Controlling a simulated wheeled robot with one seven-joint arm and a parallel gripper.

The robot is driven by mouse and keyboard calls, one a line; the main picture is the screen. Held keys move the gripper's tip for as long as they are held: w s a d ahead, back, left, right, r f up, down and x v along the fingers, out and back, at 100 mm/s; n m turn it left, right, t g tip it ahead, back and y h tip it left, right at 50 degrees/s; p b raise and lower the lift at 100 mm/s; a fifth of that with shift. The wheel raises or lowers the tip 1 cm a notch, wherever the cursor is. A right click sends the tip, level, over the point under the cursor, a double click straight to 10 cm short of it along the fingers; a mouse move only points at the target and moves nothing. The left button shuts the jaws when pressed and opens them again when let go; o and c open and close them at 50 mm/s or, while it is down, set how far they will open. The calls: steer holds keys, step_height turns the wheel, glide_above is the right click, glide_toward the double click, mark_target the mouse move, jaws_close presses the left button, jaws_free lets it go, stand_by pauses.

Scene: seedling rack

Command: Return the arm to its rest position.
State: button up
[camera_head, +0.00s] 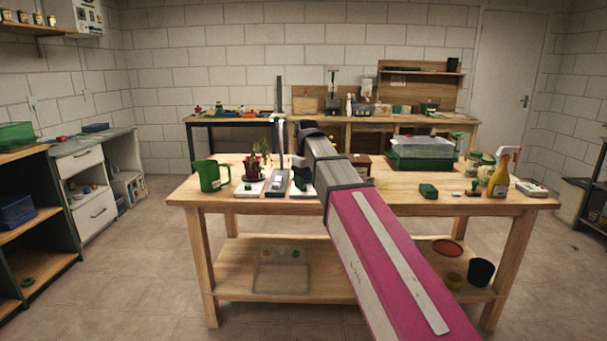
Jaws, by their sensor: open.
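My arm reaches from the bottom right of the head view, over the front edge of the wooden workbench (400,205), to above its left half. My gripper (292,160) is at the far end of the arm, small and partly hidden by the arm's links. It is open, and I see nothing held in it. A potted plant (254,164) is just left of the gripper. I cannot tell whether the gripper touches any of these.
A green mug (209,176) stands left of the plant. Right of my arm are a green tray with a clear lid (420,150), a small green block (428,190) and a yellow spray bottle (498,180). A second bench (360,118) stands behind. Floor at left is clear.

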steer(key=s+d+f+m, duration=0.2)
steer(key=s+d+f, duration=0.4)
steer(key=f, duration=0.6)
steer(key=s+d+f+m, duration=0.3)
steer(key=s+d+f, duration=0.3)
steer(key=f, duration=0.5)
steer(key=s+d+f+m, duration=0.3)
steer(key=s+d+f, duration=0.3)
steer(key=f, duration=0.6)
steer(key=shift+s+f, duration=0.2)
steer(key=shift+f, duration=0.1)
